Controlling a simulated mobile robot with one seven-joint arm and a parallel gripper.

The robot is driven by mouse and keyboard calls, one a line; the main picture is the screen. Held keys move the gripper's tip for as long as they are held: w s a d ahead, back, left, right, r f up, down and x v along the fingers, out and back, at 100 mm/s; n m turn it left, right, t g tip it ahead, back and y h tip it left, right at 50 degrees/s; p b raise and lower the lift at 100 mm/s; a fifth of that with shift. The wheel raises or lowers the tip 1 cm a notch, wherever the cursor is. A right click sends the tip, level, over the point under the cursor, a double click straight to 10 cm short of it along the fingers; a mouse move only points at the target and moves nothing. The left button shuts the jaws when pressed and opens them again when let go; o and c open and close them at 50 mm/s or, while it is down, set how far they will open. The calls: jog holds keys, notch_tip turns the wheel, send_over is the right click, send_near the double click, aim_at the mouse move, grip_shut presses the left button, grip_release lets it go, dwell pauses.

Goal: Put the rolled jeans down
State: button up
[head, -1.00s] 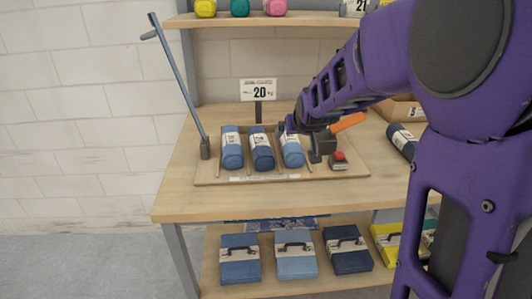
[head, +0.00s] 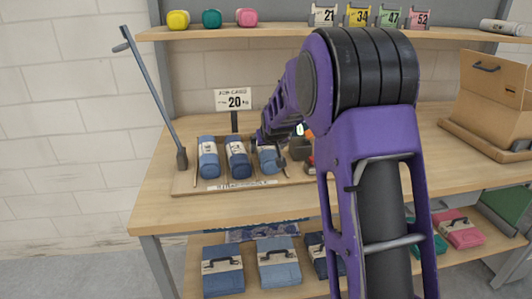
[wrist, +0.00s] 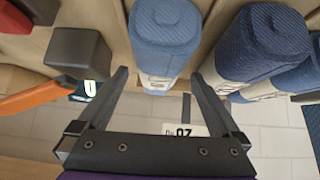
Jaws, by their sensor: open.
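Three rolled jeans lie side by side between thin wooden dividers on a wooden tray (head: 183,187) on the bench: a blue roll (head: 208,160) at left, a darker roll (head: 237,160) in the middle and a lighter blue roll (head: 267,162) at right. Each has a pale label band. My gripper (head: 271,143) is over the right roll and partly hides it. In the wrist view my gripper (wrist: 163,88) is open, its black fingers apart with the lighter roll (wrist: 166,35) between and beyond their tips. I cannot tell whether they touch it.
A "20" sign (head: 234,99) stands behind the tray. A grey block (wrist: 78,52) and an orange handle (wrist: 38,97) lie close beside my gripper. A cardboard box (head: 490,95) stands at right. A grey pole (head: 155,90) leans at left. The bench's front left is clear.

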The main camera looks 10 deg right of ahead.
jog(key=shift+x, duration=2.65)
jog(key=shift+w+r, duration=0.2)
jog(key=shift+r, duration=0.05)
grip_shut()
